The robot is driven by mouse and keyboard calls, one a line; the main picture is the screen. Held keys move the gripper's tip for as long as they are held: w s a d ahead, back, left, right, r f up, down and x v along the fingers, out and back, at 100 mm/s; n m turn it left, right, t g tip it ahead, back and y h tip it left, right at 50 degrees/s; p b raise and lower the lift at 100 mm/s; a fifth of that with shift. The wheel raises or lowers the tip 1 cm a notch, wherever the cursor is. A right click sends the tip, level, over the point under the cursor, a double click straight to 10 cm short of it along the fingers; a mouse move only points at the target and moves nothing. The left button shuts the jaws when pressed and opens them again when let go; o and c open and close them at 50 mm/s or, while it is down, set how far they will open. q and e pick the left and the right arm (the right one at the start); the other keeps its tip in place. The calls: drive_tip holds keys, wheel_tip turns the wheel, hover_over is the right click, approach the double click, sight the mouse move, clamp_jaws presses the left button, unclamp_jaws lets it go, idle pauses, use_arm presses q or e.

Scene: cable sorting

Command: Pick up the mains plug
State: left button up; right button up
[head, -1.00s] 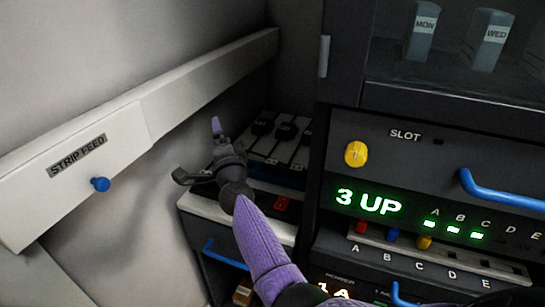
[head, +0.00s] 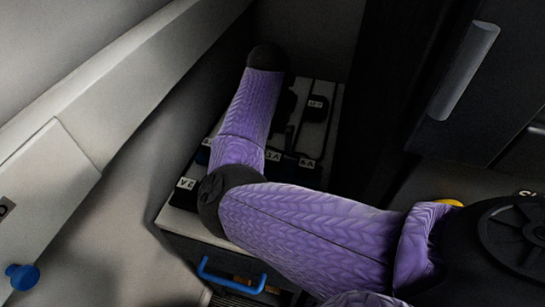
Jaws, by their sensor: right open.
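My right arm crosses the head view from the lower right, bends over the sorting unit and reaches up to a black wrist joint. Only a dark part of my right gripper (head: 287,105) seems to show beside the purple forearm; its fingertips are mostly hidden and it holds nothing that I can see. A dark plug-like block (head: 317,104) with a small pale label sits on a light strip just right of it. I cannot tell whether this is the mains plug; other blocks are partly hidden by my arm. My left gripper is not in view.
The sorting unit's light top (head: 190,222) carries small labels; a blue drawer handle (head: 231,277) is on its front. A long pale rail (head: 130,75) and a blue knob (head: 22,277) lie left. A dark cabinet with a grey handle (head: 464,70) stands close on the right.

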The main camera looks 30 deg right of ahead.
sight(273, 156)
drive_tip(key=f, duration=0.2)
drive_tip(key=f+b, duration=0.1)
drive_tip(key=f, duration=0.1)
drive_tip(key=d+f+b, duration=0.1)
drive_tip(key=f, duration=0.1)
drive_tip(key=shift+s+f, duration=0.1)
drive_tip(key=shift+f, duration=0.05)
